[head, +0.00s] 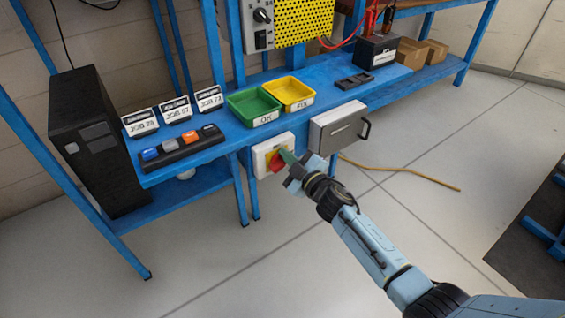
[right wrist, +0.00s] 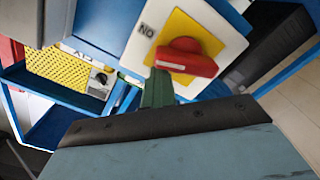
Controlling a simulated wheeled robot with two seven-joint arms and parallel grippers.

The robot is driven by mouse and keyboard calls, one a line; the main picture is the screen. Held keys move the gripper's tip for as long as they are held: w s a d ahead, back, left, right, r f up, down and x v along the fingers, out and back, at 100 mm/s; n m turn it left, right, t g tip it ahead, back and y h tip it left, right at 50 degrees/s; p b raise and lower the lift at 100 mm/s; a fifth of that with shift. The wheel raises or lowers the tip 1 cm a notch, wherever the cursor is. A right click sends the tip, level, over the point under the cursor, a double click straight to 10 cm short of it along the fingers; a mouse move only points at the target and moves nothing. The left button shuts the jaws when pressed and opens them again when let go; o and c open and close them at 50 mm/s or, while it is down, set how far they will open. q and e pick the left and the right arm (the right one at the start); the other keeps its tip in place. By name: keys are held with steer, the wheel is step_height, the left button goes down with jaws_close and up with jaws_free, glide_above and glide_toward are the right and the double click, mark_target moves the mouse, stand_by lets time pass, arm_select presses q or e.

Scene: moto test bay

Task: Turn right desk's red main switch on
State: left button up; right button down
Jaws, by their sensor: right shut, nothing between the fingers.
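The red main switch (head: 275,162) sits on a yellow plate on a white box (head: 259,163) at the front edge of the blue desk. In the right wrist view the red switch handle (right wrist: 187,58) lies roughly across the picture. An upside-down ON label (right wrist: 148,31) is beside the yellow plate. My right gripper (head: 287,157) is shut and empty. Its green fingers (right wrist: 157,90) are at the left end of the handle in the wrist view; I cannot tell whether they touch it. In the head view they partly cover the switch. My left gripper is not in view.
A grey box with a handle (head: 338,128) is mounted just right of the switch box. Green (head: 253,106) and yellow (head: 289,93) trays and a button strip (head: 180,146) are on the desk.

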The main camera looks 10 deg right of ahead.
steer(key=shift+s+a+f, duration=0.15)
steer(key=shift+s+a, duration=0.2)
steer(key=p+v, duration=0.3)
steer(key=v, duration=0.4)
steer(key=shift+s+d+r, duration=0.2)
steer(key=shift+d+r, duration=0.05)
steer(key=shift+d, duration=0.05)
steer(key=shift+s+f, duration=0.1)
